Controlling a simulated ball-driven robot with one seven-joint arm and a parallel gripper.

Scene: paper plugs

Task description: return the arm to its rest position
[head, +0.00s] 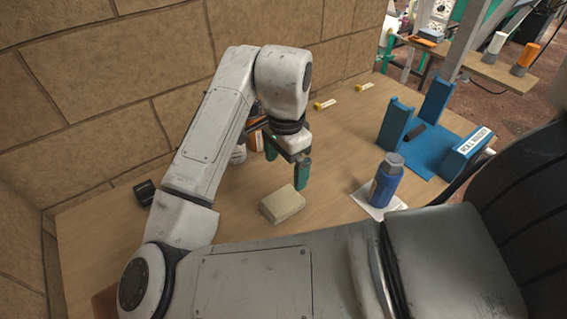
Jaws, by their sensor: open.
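My arm reaches out from the bottom left, bends at a raised elbow and points down over the wooden table. My gripper (286,168) has green fingers and hangs above the tabletop, apart and empty. It is just behind a tan block (283,204) lying on the table. The gap between the fingers is partly hidden by the wrist.
A blue bottle (386,182) stands on a white sheet (362,197) to the right. A blue fixture (427,148) is at the table's right side. Small jars (239,154) stand behind the arm. A black box (144,192) is at left. A stone wall (130,80) borders the back.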

